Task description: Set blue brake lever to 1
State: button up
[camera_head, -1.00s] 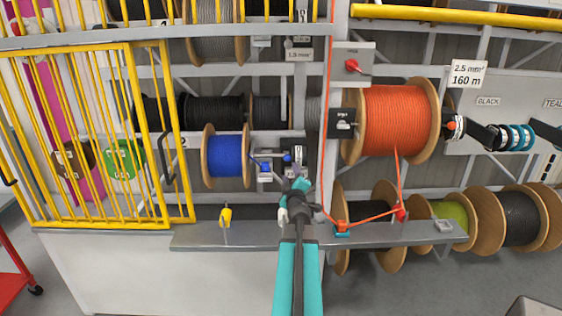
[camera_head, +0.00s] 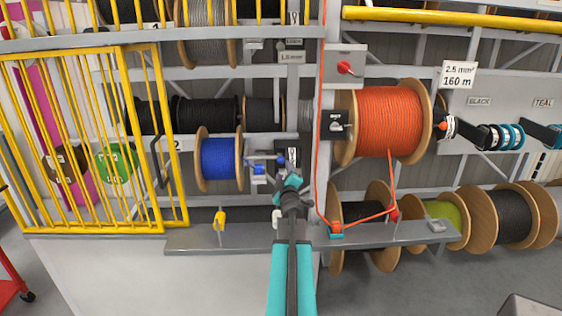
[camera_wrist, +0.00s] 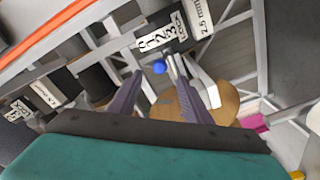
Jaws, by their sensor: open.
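The blue brake lever shows as a small blue knob (camera_head: 281,161) beside the blue cable reel (camera_head: 218,158), in front of a numbered plate (camera_head: 293,154). In the wrist view the round blue knob (camera_wrist: 159,67) lies ahead of the fingertips, roughly between them, below a white number scale (camera_wrist: 160,37). My gripper (camera_head: 290,179) is just below the knob in the head view and partly covers the area under the plate. In the wrist view my gripper (camera_wrist: 157,88) is open and empty, with its two fingers apart. I cannot make out which number the lever points to.
A large orange reel (camera_head: 388,121) and a red-knobbed switch box (camera_head: 345,67) are to the right. A grey shelf (camera_head: 390,234) runs below, with orange cable across it. A yellow barred gate (camera_head: 98,140) stands at the left.

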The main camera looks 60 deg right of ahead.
aim_at(281, 162)
jog(key=shift+p+x, duration=0.5)
jog(key=shift+x, duration=4.75)
jog(key=shift+c, duration=0.4)
grip_shut()
